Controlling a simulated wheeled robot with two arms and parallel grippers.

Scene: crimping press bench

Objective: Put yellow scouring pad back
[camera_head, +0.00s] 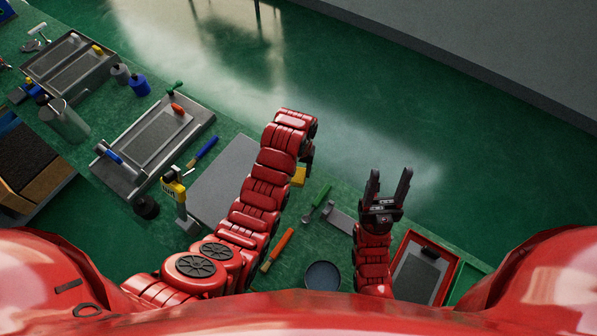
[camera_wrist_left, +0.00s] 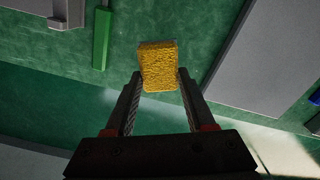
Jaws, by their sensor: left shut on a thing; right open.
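The yellow scouring pad (camera_wrist_left: 158,66) is between the fingertips of my left gripper (camera_wrist_left: 157,82) in the left wrist view, gripped at its near end. In the head view a small part of the pad (camera_head: 299,177) shows beside my left gripper (camera_head: 306,160), which is mostly hidden by its own arm. I cannot tell whether the pad touches the bench. My right gripper (camera_head: 389,186) is open and empty, with its fingers pointing away over the bench's far edge.
A grey plate (camera_head: 222,183) lies left of my left arm. A green-handled tool (camera_head: 321,195), a grey metal piece (camera_head: 341,218), an orange-handled screwdriver (camera_head: 278,249) and a round dark dish (camera_head: 322,276) lie between my arms. A red-rimmed tray (camera_head: 452,279) is at right. Several trays and tools fill the left.

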